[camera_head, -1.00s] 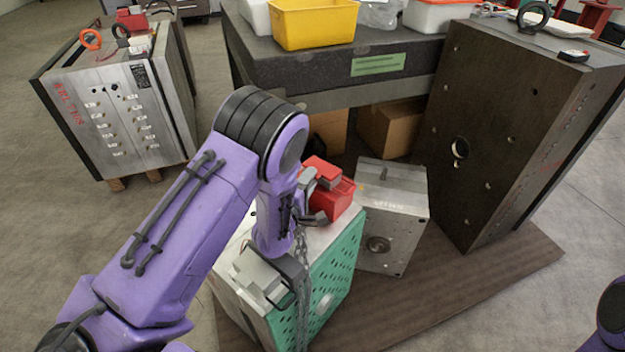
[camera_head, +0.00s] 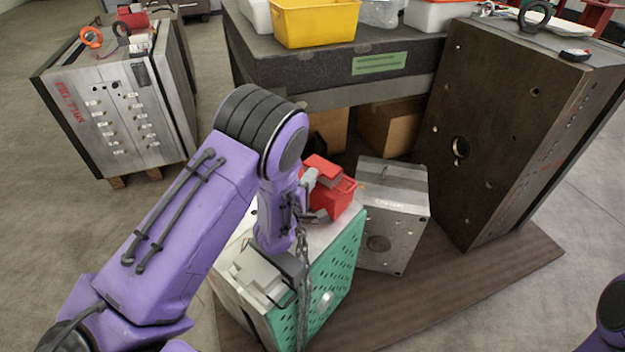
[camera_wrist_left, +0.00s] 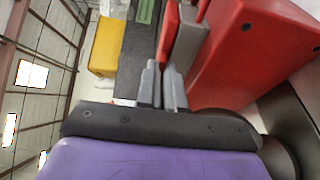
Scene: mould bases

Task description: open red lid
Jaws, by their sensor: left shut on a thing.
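The red box (camera_head: 342,197) sits on top of the green-sided mould base (camera_head: 335,268). Its red lid (camera_head: 322,168) shows at the top of the box, next to a grey piece. My left gripper (camera_head: 308,180) is at the left side of the box, partly hidden by my own wrist. In the left wrist view, the two grey fingers (camera_wrist_left: 162,68) are close together at the thin red lid edge (camera_wrist_left: 168,30). A grey latch piece (camera_wrist_left: 188,45) and the red box body (camera_wrist_left: 250,55) are just right of them. How far the lid is raised is hard to tell. My right gripper is out of view.
A small grey steel block (camera_head: 395,205) stands right of the green-sided base. A tall dark mould base (camera_head: 500,140) is further right. Behind is a dark table (camera_head: 300,65) with a yellow bin (camera_head: 315,22). Another mould base (camera_head: 120,110) stands at the left.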

